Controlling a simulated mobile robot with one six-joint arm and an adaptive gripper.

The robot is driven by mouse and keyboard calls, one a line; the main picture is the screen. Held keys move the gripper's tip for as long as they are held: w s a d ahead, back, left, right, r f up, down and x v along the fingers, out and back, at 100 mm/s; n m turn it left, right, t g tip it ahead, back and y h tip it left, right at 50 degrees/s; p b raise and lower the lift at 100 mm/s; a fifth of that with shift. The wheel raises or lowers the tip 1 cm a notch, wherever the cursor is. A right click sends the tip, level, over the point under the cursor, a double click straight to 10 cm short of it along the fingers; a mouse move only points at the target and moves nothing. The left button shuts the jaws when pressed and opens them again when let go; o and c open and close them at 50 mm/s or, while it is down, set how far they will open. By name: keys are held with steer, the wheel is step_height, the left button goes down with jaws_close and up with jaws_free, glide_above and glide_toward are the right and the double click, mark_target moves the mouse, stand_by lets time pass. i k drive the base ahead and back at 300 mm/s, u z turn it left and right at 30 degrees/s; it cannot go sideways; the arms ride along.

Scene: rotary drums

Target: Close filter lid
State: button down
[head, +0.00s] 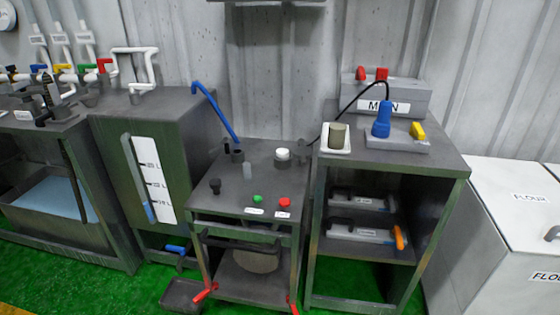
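No part is clearly marked as the filter lid. A dark unit with a blue lever (216,112) stands in the middle of the head view. Its front is open below the top, and a round pale piece (257,262) shows inside behind a dark bar (250,242). A flat dark panel (250,287) lies low at the front of this unit, with a red handle at its left (205,293) and another at its right (293,305). I cannot tell whether this panel is the lid. My gripper is not in view.
A grey tank with a level scale (156,180) stands left of the unit. A shelf cabinet (440,166) stands close on the right, then white flour bins (500,215). Green floor shows in front.

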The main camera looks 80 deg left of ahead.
mark_target(302, 152)
steer(key=k, duration=1.55)
steer(key=u, duration=2.1)
steer(key=i, duration=0.55)
steer(key=u, duration=0.25)
